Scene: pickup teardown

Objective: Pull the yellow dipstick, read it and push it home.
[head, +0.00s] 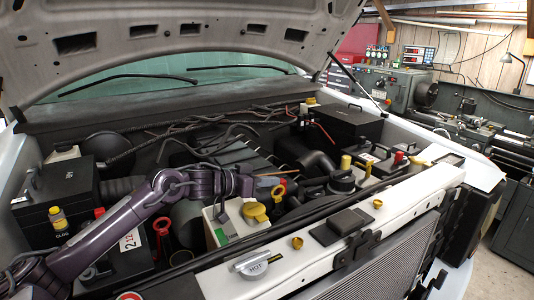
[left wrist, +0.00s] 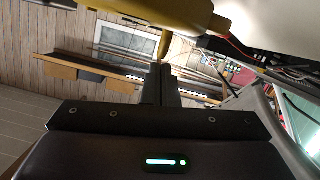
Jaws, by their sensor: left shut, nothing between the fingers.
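My left gripper (head: 262,183) reaches in from the left, just left of the handle and above the reservoir. Its fingers also show in the left wrist view (left wrist: 161,84), shut and empty. A large yellow part (left wrist: 150,14) with a short stub hangs close ahead of the fingertips there; I cannot tell whether it touches them or which yellow part it is. My right gripper is in neither view.
The white reservoir with a yellow cap (head: 255,211) is just under my left gripper. A black oil cap (head: 342,181) and a yellow post (head: 346,163) stand to the right. The white front crossmember (head: 300,262) runs along the front; the raised hood (head: 190,30) hangs above.

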